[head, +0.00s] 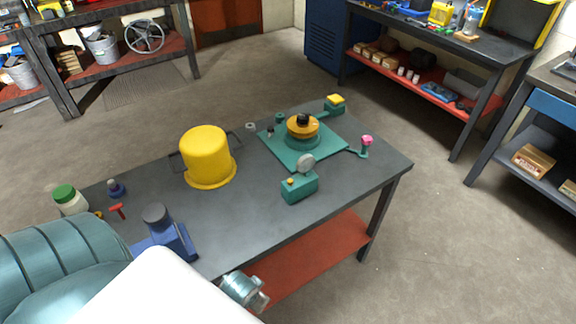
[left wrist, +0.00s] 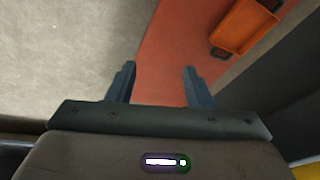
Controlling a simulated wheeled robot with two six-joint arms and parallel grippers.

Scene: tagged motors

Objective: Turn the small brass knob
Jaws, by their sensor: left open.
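A small brass-coloured knob (head: 291,181) sits on top of a teal box (head: 299,190) with a round pale dial (head: 306,163), near the front edge of the dark table. Its turn position is too small to tell. My left gripper (left wrist: 156,85) shows in the left wrist view, its two fingers apart with nothing between them. Below it are a red surface and grey floor, and the knob is not in that view. I cannot make out the left fingertips in the head view. My right gripper is in neither view.
On the table (head: 330,218) stand a yellow bucket-shaped cover (head: 206,155), a teal plate with a yellow disc (head: 302,127), a pink-topped post (head: 366,141) and a blue block (head: 165,235). An orange tray (left wrist: 243,27) lies on the red surface.

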